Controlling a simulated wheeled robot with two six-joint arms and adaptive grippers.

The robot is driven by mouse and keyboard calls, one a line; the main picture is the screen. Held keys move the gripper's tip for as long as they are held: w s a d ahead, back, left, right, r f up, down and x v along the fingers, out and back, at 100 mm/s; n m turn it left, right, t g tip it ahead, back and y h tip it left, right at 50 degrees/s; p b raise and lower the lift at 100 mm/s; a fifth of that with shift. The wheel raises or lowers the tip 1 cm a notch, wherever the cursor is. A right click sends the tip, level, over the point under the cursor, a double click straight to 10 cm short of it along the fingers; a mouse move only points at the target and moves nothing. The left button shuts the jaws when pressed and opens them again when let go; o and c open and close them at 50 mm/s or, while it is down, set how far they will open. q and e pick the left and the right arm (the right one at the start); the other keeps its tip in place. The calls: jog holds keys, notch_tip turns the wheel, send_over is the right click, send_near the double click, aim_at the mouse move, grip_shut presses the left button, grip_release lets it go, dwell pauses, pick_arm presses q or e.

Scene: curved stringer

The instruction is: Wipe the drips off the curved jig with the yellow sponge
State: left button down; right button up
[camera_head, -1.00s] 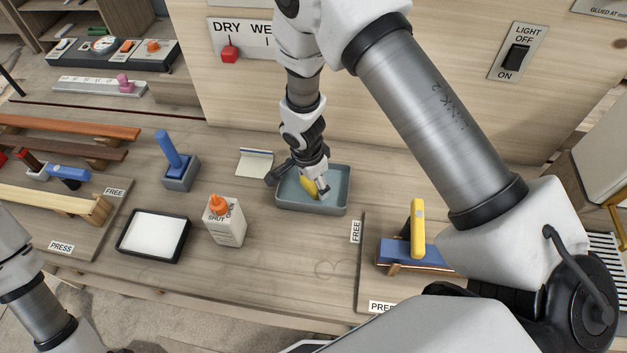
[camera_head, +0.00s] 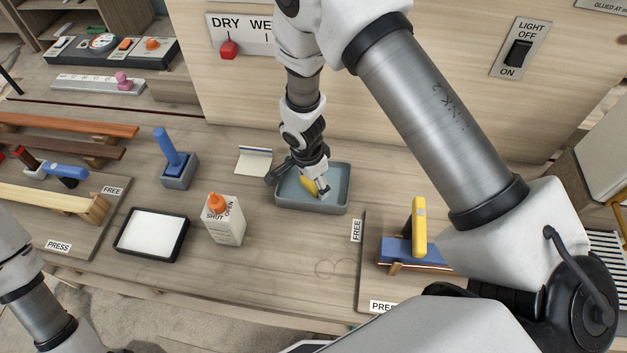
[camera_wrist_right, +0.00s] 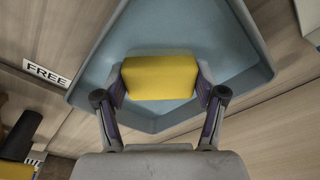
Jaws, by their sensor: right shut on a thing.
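The yellow sponge (camera_wrist_right: 160,77) is held between the fingers of my right gripper (camera_head: 316,186). In the head view the sponge (camera_head: 308,186) shows only in part beside the fingers, inside the blue-grey tray (camera_head: 340,206). In the wrist view it is level across the jaws above the tray floor; I cannot tell if it touches the floor. A blue block on a wooden piece (camera_head: 400,248), with a yellow-handled tool upright at it, stands at the right by a FREE label. I cannot make out drips on it. My left gripper is out of view.
A glue bottle with an orange cap (camera_head: 224,222) and a black-rimmed white pad (camera_head: 153,236) stand left of the tray. A blue-handled tool in a holder (camera_head: 176,166) and a paper pad (camera_head: 254,161) are behind them. Bare bench lies in front of the tray.

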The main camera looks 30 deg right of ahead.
jog(key=shift+f+b, duration=0.1)
jog(key=shift+b, duration=0.3)
dwell(1.3)
jog(key=shift+r+p, duration=2.15)
jog(key=shift+r, duration=1.4)
